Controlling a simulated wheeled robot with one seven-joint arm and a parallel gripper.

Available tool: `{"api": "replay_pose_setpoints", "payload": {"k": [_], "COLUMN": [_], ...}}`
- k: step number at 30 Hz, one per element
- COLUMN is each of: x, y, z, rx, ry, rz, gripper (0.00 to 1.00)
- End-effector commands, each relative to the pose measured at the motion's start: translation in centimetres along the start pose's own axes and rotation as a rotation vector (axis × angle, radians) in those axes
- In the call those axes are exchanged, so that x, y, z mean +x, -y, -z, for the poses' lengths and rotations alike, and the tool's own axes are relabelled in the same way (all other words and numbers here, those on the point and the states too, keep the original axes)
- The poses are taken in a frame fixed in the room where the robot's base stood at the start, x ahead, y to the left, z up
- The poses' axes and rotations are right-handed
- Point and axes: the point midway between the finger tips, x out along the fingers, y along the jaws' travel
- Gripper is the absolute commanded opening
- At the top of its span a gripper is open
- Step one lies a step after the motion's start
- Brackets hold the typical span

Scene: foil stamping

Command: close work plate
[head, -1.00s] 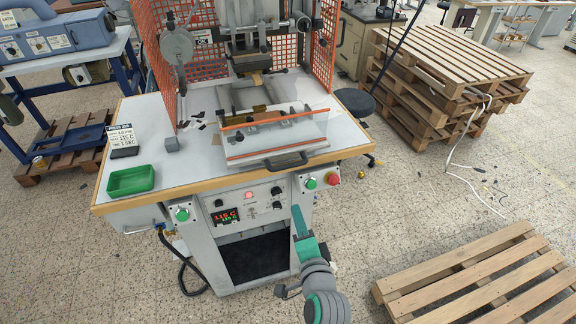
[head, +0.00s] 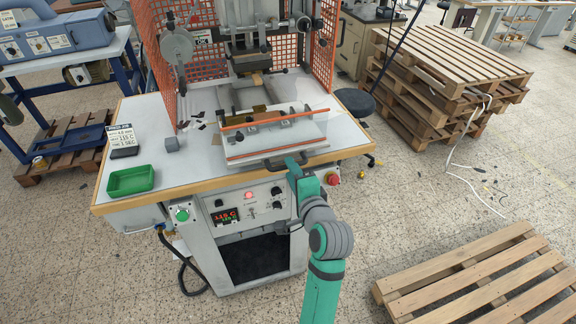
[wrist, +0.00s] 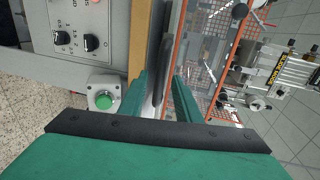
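The work plate (head: 270,145) is a pale slide with an orange-edged clear guard, standing out toward the front of the stamping machine's table. Its dark handle (head: 272,163) is at the front edge. My gripper (head: 291,161) is at the right end of this handle in the head view. In the wrist view my gripper (wrist: 160,98) is open, with green fingers apart, and the dark handle (wrist: 158,72) lies between them. I cannot tell whether either finger touches it. My gripper hides the handle's right end in the head view.
The control panel (head: 240,208) and a green button (wrist: 103,100) are just below the table edge. A red button (head: 333,179) is right of my gripper. A green tray (head: 130,180) is on the table's left. Orange mesh guards (head: 325,45) flank the press.

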Motion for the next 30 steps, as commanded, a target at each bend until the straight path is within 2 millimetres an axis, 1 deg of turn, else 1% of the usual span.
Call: {"api": "replay_pose_setpoints", "payload": {"k": [1,3,9,19,20,21,23,28,30], "x": [0.8,1.7,3.3,3.5,3.5,3.5,3.5,3.5,3.8], "y": [0.0,0.0,0.0,0.0,0.0,0.0,0.0,0.0,0.1], "z": [-0.1,-0.1,-0.1,-0.1,-0.1,-0.1,-0.1,-0.1,-0.1], "rx": [-0.001,-0.001,-0.001,-0.001,-0.001,-0.001,-0.001,-0.001,-0.002], "ry": [0.001,0.002,0.001,0.0,0.0,0.0,0.0,0.0,0.001], "rz": [-0.001,0.0,-0.001,0.0,0.0,0.0,0.0,0.0,0.0], "gripper": [0.3,0.3,0.3,0.3,0.23,0.14,0.0,0.0,0.0]}}
